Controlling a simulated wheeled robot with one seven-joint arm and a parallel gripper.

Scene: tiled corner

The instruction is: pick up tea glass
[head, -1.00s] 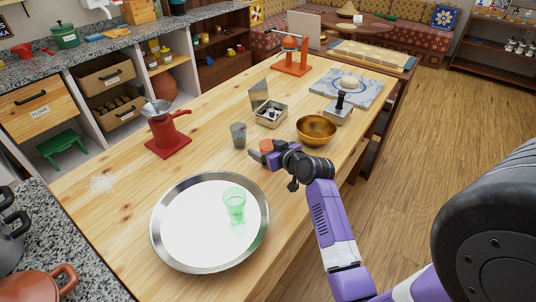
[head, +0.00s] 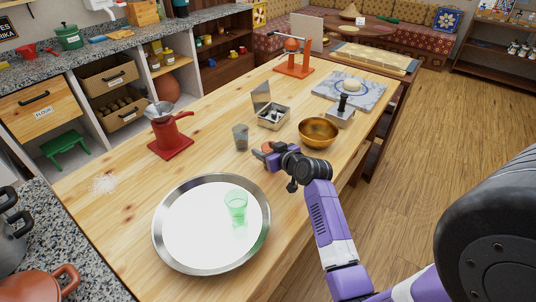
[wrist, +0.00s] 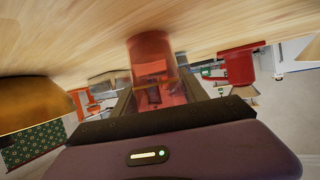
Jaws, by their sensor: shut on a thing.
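A reddish see-through tea glass (wrist: 150,58) stands between the fingers of my gripper (wrist: 157,98) in the wrist view. The gripper is shut on it. In the head view the red glass (head: 267,146) is mostly hidden by my gripper (head: 262,153), low over the wooden table. A grey glass (head: 240,137) stands on the table just left of the gripper. A green glass (head: 236,205) stands on the round metal tray (head: 161,238).
A brass bowl (head: 318,134) is close to the right of my gripper; an open metal box (head: 273,117) is behind it. A red grinder (head: 168,135) stands at the left.

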